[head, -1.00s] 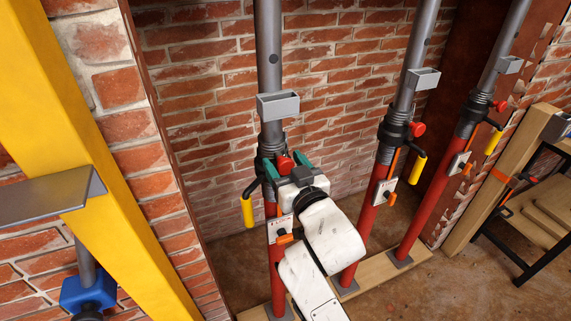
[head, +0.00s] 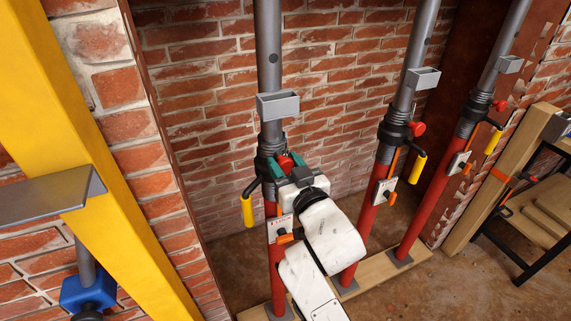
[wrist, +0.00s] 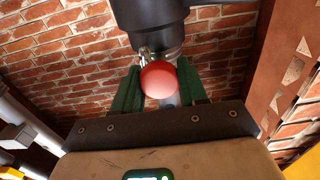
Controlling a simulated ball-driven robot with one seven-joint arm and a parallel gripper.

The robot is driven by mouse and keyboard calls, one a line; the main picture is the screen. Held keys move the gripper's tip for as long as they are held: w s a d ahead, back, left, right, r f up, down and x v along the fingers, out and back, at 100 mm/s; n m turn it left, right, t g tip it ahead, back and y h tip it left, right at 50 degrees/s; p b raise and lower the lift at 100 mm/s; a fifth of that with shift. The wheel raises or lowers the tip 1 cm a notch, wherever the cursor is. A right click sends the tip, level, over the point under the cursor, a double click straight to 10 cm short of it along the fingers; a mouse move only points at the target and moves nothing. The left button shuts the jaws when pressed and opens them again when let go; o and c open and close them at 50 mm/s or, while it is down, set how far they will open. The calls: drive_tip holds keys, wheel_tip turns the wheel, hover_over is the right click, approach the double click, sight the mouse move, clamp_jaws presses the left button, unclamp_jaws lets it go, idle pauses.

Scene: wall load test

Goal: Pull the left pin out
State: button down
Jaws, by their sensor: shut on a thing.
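The left pin shows as a red round knob (head: 285,162) at the collar of the left prop (head: 269,60), a grey tube over a red one. My gripper (head: 286,158) is shut on the knob, its green fingers on both sides of it. In the wrist view the red knob (wrist: 159,79) sits between the fingers of my gripper (wrist: 159,72), just below the dark collar (wrist: 150,20). The pin's shaft is mostly hidden behind the knob, so I cannot tell how deep it sits.
A yellow-handled crank (head: 247,210) hangs left of the gripper. Two more props with red pins (head: 417,129) stand to the right. A grey bracket (head: 278,105) juts out above the gripper. A yellow beam (head: 95,150) and brick pier stand at left.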

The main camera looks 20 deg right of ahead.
drive_tip(key=s+p, duration=0.1)
drive_tip(key=s, duration=0.4)
drive_tip(key=shift+s, duration=0.4)
drive_tip(key=c, duration=0.7)
unclamp_jaws()
drive_tip(key=shift+s, duration=0.1)
drive_tip(key=b, duration=0.2)
approach(287, 167)
drive_tip(key=s, duration=0.6)
